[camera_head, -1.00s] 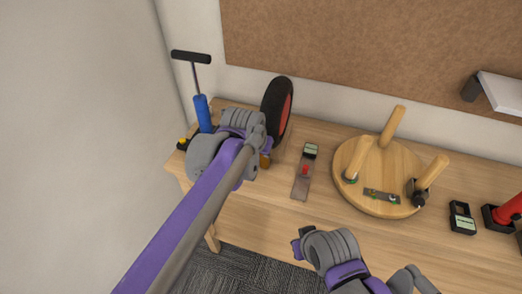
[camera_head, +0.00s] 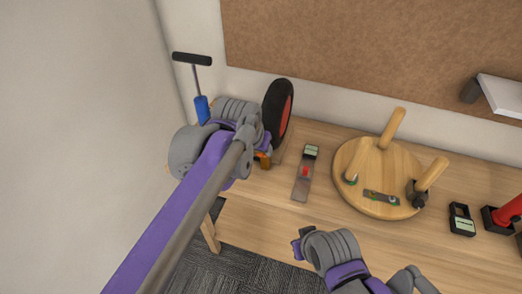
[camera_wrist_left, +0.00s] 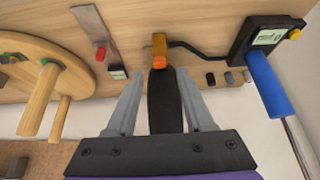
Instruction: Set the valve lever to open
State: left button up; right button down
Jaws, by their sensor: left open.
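An orange piece (camera_wrist_left: 159,52), apparently the valve lever, sits at the end of a black hose near the foot of a black-tyred wheel (camera_wrist_left: 166,100). The orange also shows in the head view (camera_head: 262,158), partly hidden by my left arm. In the left wrist view my left gripper (camera_wrist_left: 160,80) is open, one finger on each side of the black tyre, with the orange piece just beyond the tips. No contact is clear. In the head view its fingers are hidden. My right gripper (camera_head: 299,243) is low in the head view, its jaws unclear.
A blue hand pump (camera_head: 203,108) stands left of the wheel; its hose crosses the bench. A metal strip with a red knob (camera_head: 304,172) lies to the right. A round wooden stool top with legs up (camera_head: 377,205) is farther right. Bare bench lies in front.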

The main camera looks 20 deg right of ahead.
pick_arm(q)
jog(key=v, duration=0.5)
jog(key=shift+s+a+r, duration=0.15)
jog(key=shift+r, duration=0.15)
jog(key=s+a+f+n+y+p, duration=0.1)
jog(key=s+a+f+n+p, duration=0.1)
jog(key=a, duration=0.6)
jog(key=s+a+f+n+p, duration=0.1)
jog(key=s+a+f, duration=0.1)
jog(key=a, duration=0.5)
jog(key=s+a+f+n+y+p, duration=0.1)
jog(key=s+a+f+n, duration=0.1)
jog(key=s+a+f, duration=0.2)
jog(key=s+a+f+n+y+p, duration=0.1)
jog(key=s+a+f, duration=0.4)
jog(key=s+a, duration=0.3)
jog(key=shift+s+a+n+t+p, duration=0.3)
jog(key=shift+s+a+n+p, duration=0.1)
jog(key=shift+a, duration=0.45)
